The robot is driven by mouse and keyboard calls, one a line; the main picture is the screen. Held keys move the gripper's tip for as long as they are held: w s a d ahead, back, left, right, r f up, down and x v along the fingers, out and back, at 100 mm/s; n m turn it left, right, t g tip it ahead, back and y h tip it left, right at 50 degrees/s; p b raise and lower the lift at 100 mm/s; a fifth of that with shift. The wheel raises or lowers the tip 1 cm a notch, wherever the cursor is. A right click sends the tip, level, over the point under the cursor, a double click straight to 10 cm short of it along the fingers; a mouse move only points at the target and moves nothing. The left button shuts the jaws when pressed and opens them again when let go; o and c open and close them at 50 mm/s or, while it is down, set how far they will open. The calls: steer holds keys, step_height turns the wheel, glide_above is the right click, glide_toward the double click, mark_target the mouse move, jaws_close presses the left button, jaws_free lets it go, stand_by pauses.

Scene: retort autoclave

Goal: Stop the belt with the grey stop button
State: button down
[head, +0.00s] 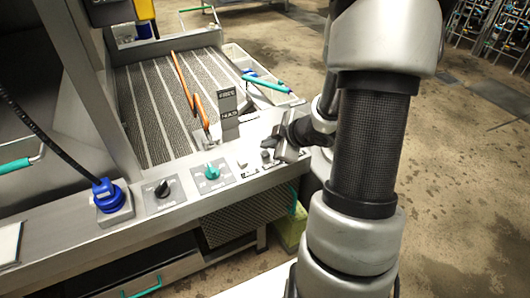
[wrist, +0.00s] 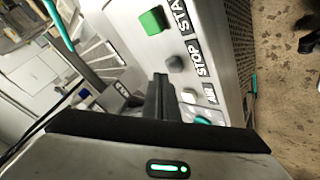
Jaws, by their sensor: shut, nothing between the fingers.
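The grey stop button (wrist: 175,63) sits on the sloping panel beside a STOP label in the wrist view. It also shows in the head view as a small dark button (head: 266,155), just left of my gripper. My gripper (head: 276,142) is shut and empty over the right end of the panel. In the wrist view its dark fingers (wrist: 160,82) point at the panel, with their tips just below and left of the grey button. I cannot tell whether they touch anything. A green button (wrist: 153,20) with a partly cut-off label is above the grey one; my gripper hides it in the head view.
A white button (wrist: 188,97) and a teal knob (head: 211,171) lie along the panel, with a black knob (head: 162,190) farther left. A dark upright sign (head: 228,112) stands behind the panel, near the belt (head: 150,105). A blue plug (head: 107,192) is at left. Open floor lies right.

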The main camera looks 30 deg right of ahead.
mark_target(268, 155)
steer(key=shift+f, duration=0.15)
stand_by(0.5)
steer(key=shift+f+b, duration=0.3)
steer(key=shift+f+b, duration=0.4)
steer(key=shift+f, duration=0.1)
stand_by(0.6)
stand_by(0.4)
steer(key=shift+r+p, duration=0.95)
steer(key=shift+p, duration=0.1)
step_height(268, 155, up, 5)
steer(key=p, duration=0.5)
stand_by(0.3)
